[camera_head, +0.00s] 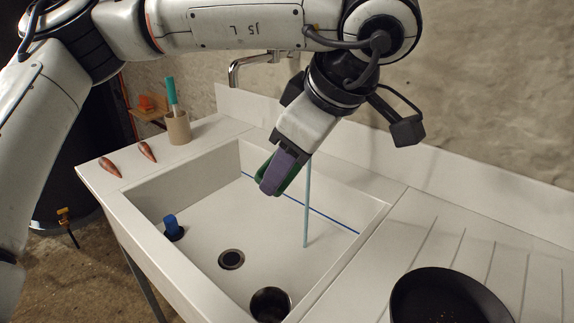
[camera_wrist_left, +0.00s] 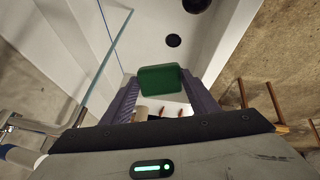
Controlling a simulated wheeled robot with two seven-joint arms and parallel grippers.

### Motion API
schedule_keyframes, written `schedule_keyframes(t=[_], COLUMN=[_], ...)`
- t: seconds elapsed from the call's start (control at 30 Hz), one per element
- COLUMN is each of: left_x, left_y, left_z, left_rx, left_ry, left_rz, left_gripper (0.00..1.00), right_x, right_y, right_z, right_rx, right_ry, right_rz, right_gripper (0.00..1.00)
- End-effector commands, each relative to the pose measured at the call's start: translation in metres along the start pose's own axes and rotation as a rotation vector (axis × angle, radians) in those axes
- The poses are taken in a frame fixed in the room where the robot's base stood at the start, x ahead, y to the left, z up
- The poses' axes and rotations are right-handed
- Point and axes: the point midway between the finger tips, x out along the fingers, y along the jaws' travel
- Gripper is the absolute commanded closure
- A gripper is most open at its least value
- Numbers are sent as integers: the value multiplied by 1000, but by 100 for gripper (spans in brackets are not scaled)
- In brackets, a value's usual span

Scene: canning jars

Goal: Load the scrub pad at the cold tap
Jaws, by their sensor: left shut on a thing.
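My left gripper (camera_head: 270,190) is above the sink basin (camera_head: 165,195), its purple fingers shut on a green scrub pad (camera_head: 294,182). In the left wrist view the pad (camera_wrist_left: 160,80) sits between the two fingertips (camera_wrist_left: 160,92), held clear of the sink floor. A thin pale-blue stream (camera_head: 307,205) runs straight down to the basin floor just right of the gripper. In the left wrist view the stream (camera_wrist_left: 106,60) passes left of the fingers, apart from the pad. A metal tap (camera_head: 236,72) stands at the back, partly hidden by my arm. My right gripper is not in view.
A teal-handled brush (camera_head: 172,92) stands in a holder on the left ledge near two brown pointed objects (camera_head: 147,151). A black pan (camera_head: 445,298) sits on the right drainer.

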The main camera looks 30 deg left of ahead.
Motion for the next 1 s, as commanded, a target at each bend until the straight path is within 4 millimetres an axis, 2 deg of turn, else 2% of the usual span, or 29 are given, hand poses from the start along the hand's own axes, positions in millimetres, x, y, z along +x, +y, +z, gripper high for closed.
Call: schedule_keyframes(t=[1.0], left_x=[44], left_y=[92], left_z=[2], left_rx=[3], left_ry=[1], left_rz=[-3], left_gripper=[64], right_x=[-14], right_y=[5], right_z=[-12], right_rx=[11], right_ry=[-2], right_rz=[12], right_gripper=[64])
